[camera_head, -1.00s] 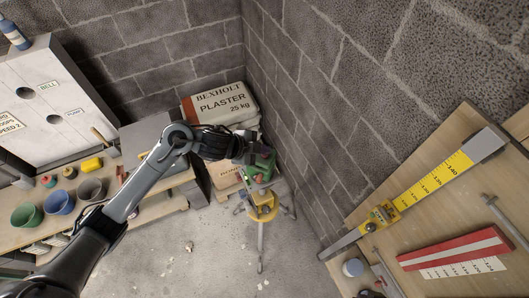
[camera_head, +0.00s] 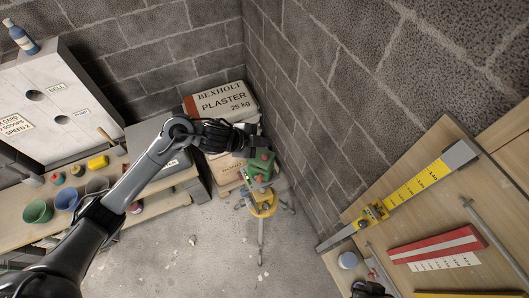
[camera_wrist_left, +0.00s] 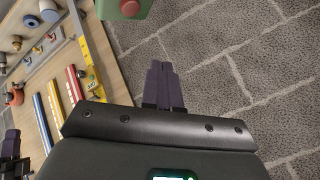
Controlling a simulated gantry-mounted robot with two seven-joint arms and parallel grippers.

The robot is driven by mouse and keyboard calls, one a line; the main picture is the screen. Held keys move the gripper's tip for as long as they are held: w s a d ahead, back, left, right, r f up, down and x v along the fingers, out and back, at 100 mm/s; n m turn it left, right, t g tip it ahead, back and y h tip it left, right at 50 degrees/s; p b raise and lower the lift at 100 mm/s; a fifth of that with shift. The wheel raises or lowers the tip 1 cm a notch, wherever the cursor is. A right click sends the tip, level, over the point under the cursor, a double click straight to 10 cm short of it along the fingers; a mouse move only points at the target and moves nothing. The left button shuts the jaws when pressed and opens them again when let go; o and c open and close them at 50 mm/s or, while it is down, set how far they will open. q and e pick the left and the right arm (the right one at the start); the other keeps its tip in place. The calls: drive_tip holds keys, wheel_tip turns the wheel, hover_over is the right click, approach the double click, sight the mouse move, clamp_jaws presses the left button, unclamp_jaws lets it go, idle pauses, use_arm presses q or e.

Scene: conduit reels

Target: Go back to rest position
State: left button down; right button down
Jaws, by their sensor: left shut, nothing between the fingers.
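My left arm reaches in from the left in the head view. Its gripper (camera_head: 250,143) is beside the green box with a red button, and its fingertips are hard to make out there. In the left wrist view the two dark fingers (camera_wrist_left: 164,86) are shut together, empty and apart from the box. The green box (camera_head: 262,166) stands on a yellow tripod stand (camera_head: 263,207); it also shows at the top of the left wrist view (camera_wrist_left: 125,12). A dark part, probably my right gripper (camera_head: 371,289), shows at the bottom edge; its fingers are unclear.
Plaster bags (camera_head: 222,103) are stacked in the corner against the block wall (camera_head: 330,110). A bench (camera_head: 160,201) with pots and a grey box is at left. A wooden board (camera_head: 440,222) with a yellow ruler and red bar is at right.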

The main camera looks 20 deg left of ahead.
idle(0.3)
use_arm(q)
drive_tip(key=s+d+f+n+g, duration=0.1)
drive_tip(key=s+d+f+n, duration=0.1)
drive_tip(key=s+d+f, duration=0.3)
drive_tip(key=s+d+f+n, duration=0.1)
drive_tip(key=s+f, duration=0.2)
drive_tip(key=s, duration=0.5)
drive_tip(key=s+d+f+n+g, duration=0.1)
drive_tip(key=s+d+f+n, duration=0.15)
drive_tip(key=s+f, duration=0.3)
drive_tip(key=s+a+r+n+y, duration=0.2)
drive_tip(key=s+a+r+n, duration=0.1)
drive_tip(key=s+a+n, duration=0.1)
drive_tip(key=s+a+r+n+g+y, duration=0.1)
drive_tip(key=s+a+r+n+y, duration=0.2)
drive_tip(key=a, duration=0.6)
drive_tip(key=s+n, duration=0.2)
drive_tip(key=s, duration=0.1)
drive_tip(key=shift+a+r+g, duration=0.15)
drive_tip(key=shift+r+g, duration=0.15)
drive_tip(key=shift+r, duration=0.05)
